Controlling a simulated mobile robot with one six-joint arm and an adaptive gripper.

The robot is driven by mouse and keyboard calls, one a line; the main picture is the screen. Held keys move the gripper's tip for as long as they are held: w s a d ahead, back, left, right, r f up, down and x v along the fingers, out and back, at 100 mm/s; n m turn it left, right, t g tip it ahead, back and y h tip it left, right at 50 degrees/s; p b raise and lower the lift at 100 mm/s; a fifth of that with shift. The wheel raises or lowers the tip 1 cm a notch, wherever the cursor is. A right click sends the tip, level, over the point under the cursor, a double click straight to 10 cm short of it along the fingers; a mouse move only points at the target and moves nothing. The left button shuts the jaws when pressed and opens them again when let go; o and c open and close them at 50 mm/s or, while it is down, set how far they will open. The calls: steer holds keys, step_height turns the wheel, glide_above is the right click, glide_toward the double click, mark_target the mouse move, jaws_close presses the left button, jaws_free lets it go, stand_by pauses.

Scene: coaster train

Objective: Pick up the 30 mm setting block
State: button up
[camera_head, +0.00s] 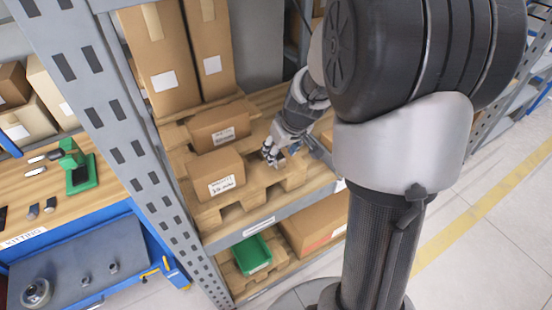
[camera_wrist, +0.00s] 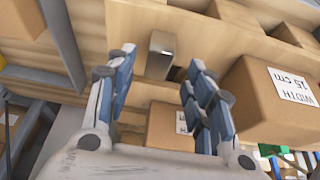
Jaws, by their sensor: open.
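A small grey metal block (camera_wrist: 161,55) stands on the wooden pallet in the wrist view, just beyond my fingertips and between their lines. No size mark is readable on it. My gripper (camera_wrist: 160,66) is open, with one finger on each side and nothing held. In the head view my gripper (camera_head: 271,155) reaches down over the pallet on the shelf, to the right of the labelled box. The block cannot be made out clearly there, as my fingers cover that spot.
A carton labelled 15 cm (camera_head: 214,174) stands close left of my gripper in the head view; it shows at right in the wrist view (camera_wrist: 262,98). Another carton (camera_head: 218,126) is behind. A rack upright (camera_head: 110,120) stands left. A green bin (camera_head: 251,254) is below.

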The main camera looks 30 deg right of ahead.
mark_target(277, 159)
steer(key=b+x, duration=0.1)
steer(key=x, duration=0.3)
steer(key=shift+w+d+f, duration=0.15)
steer(key=shift+w, duration=0.05)
steer(key=shift+c, duration=0.3)
jaws_close()
